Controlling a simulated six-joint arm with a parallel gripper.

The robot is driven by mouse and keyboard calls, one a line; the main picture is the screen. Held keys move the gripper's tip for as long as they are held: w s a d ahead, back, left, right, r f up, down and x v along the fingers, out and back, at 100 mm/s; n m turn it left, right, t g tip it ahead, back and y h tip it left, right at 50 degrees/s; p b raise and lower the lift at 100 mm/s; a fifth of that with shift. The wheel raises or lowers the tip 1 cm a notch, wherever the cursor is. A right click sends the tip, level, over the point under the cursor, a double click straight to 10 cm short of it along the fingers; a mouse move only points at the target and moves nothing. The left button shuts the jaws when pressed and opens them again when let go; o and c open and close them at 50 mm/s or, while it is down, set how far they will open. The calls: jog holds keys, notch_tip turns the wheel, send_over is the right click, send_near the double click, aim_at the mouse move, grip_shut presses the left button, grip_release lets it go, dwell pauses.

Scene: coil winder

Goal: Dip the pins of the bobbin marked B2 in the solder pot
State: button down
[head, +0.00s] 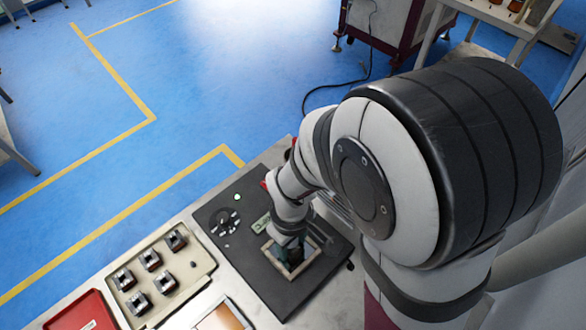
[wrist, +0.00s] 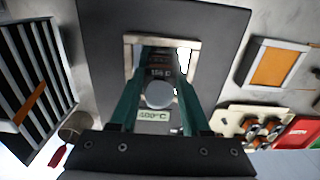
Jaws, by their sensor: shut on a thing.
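My gripper (head: 290,258) reaches down over the solder pot (head: 268,249), a pale square frame set in a dark panel. In the wrist view, the green fingers (wrist: 161,62) are shut on a dark, reddish bobbin (wrist: 160,71) inside the outline of the pot's frame (wrist: 128,55). Its marking is too blurred to read as B2. Bright solder shows right of the bobbin. The bobbin's pins are hidden, so I cannot tell whether they touch the solder. A display (wrist: 152,114) beside the pot reads about 400°C.
A beige tray (head: 133,306) with several bobbins stands left of the panel, beside a red tray (head: 85,312). An orange pad (head: 222,318) lies in front. A slatted rack (wrist: 35,75) stands at the left in the wrist view. A dark dial (head: 224,221) is on the panel.

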jog(key=shift+r, duration=2.65)
jog(key=shift+w, duration=0.1)
